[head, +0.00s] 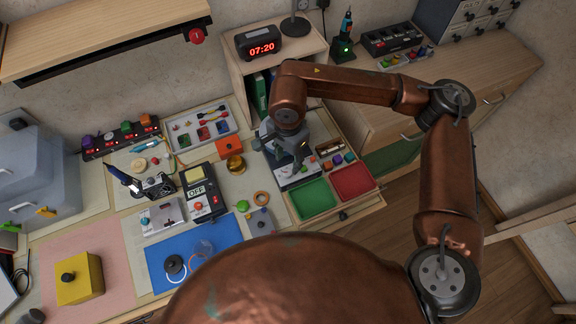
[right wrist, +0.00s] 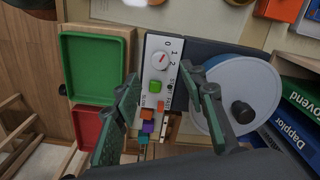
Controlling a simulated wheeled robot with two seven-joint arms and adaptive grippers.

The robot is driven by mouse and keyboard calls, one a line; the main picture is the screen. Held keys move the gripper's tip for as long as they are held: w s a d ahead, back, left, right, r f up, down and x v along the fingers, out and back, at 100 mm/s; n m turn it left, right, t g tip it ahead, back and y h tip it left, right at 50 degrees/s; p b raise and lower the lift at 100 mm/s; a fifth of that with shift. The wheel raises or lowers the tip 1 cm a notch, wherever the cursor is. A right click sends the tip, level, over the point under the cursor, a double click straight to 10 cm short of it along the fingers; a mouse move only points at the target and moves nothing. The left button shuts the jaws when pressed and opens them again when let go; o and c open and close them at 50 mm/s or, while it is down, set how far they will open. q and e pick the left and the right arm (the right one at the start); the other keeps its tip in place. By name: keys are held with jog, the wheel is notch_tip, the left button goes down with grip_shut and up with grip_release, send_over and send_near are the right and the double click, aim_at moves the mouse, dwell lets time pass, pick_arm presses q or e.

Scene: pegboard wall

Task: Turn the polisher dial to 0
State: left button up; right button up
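The polisher shows in the right wrist view as a white panel (right wrist: 153,88) beside a pale round disc (right wrist: 230,97) with a black knob. Its white dial (right wrist: 161,60) has a red pointer and the marks 0, 1, 2 on its right. The pointer slants to the upper right; I cannot tell exactly which mark it meets. My right gripper (right wrist: 163,80) is open, its fingers apart on either side of the panel, with nothing between the tips. In the head view the right gripper (head: 299,158) hangs over the polisher panel (head: 298,174) and hides much of it. My left gripper is out of view.
A green tray (head: 313,199) and a red tray (head: 352,181) lie beside the polisher. Binders stand right of the disc in the wrist view. A black device reading OFF (head: 199,192) stands to the left.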

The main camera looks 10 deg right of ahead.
notch_tip(320, 180, up, 5)
jog(key=shift+r, duration=0.15)
dwell(0.5)
